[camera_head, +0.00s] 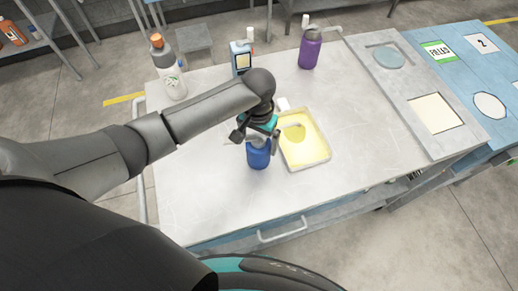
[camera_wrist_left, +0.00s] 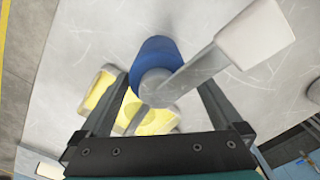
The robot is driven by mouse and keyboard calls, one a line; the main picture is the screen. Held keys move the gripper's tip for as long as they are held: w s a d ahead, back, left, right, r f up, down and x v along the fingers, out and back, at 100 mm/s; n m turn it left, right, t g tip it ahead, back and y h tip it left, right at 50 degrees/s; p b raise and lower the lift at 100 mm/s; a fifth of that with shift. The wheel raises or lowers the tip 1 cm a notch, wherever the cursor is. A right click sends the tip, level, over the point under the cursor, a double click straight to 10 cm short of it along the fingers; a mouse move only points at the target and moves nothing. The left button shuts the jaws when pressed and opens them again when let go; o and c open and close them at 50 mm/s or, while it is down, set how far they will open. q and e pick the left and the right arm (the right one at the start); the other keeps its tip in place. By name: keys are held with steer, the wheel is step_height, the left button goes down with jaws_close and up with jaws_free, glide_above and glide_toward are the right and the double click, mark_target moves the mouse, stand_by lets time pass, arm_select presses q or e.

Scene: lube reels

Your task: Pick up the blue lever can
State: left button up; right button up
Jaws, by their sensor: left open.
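The blue lever can (camera_head: 258,157) stands on the grey work table, just left of the yellow tray. My left gripper (camera_head: 257,135) is right above it and hides part of its top. In the left wrist view the blue can (camera_wrist_left: 156,52) shows from above, with a grey round top and a long pale lever (camera_wrist_left: 198,69) reaching to the upper right. The open fingers of my left gripper (camera_wrist_left: 162,82) lie on either side of the can's top in that view; I cannot tell how deep they reach. The right gripper is not in view.
A shallow yellow tray (camera_head: 326,157) is close to the can's right. A white bottle (camera_head: 168,72), a blue container (camera_head: 241,57) and a purple bottle (camera_head: 309,48) stand at the back. A marked panel (camera_head: 398,85) lies at the right. The table's front is clear.

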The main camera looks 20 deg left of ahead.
arm_select(q)
steer(key=shift+f, duration=1.6)
steer(key=c, duration=1.5)
steer(key=shift+r, duration=0.1)
jaws_close()
steer(key=shift+r, duration=0.1)
